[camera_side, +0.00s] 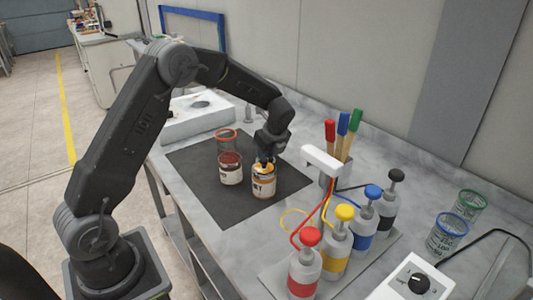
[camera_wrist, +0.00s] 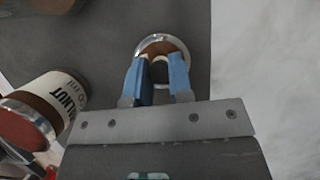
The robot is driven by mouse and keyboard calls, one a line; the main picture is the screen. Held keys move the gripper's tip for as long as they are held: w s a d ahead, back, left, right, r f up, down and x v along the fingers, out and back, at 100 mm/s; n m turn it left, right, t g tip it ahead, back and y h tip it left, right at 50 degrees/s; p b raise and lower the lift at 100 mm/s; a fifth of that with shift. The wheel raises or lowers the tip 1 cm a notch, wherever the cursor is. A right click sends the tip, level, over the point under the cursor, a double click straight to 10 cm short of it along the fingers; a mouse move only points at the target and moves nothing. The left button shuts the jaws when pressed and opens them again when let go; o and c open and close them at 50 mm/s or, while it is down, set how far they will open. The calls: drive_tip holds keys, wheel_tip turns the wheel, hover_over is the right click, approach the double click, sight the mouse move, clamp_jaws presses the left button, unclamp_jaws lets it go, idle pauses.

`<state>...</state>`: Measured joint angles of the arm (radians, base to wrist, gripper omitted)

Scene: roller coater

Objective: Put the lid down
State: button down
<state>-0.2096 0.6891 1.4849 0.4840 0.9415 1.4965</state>
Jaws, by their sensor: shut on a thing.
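My gripper (camera_wrist: 158,70) points down with its two blue fingers closed on the lid (camera_wrist: 165,43), a round brown piece with a silvery rim. The fingers hide much of it, and a dark and pale part shows between them. In the side view my gripper (camera_side: 265,160) is right at the top of a white-labelled can with an orange band (camera_side: 264,184). I cannot tell whether the lid touches that can. A second can (camera_side: 231,172) with a reddish-brown top stands just left of it; a can lettered "LNUT" (camera_wrist: 62,95) shows at left in the wrist view.
A clear cup with an orange rim (camera_side: 226,137) stands behind the cans on the dark mat (camera_side: 198,158). Pump bottles (camera_side: 305,268) and a holder with coloured-handled tools (camera_side: 333,180) stand at right. A white device (camera_side: 194,118) is at the back left. The mat's front is clear.

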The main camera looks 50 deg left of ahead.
drive_tip(key=shift+f, duration=0.25)
drive_tip(key=c, duration=1.5)
unclamp_jaws()
drive_tip(key=o, duration=0.5)
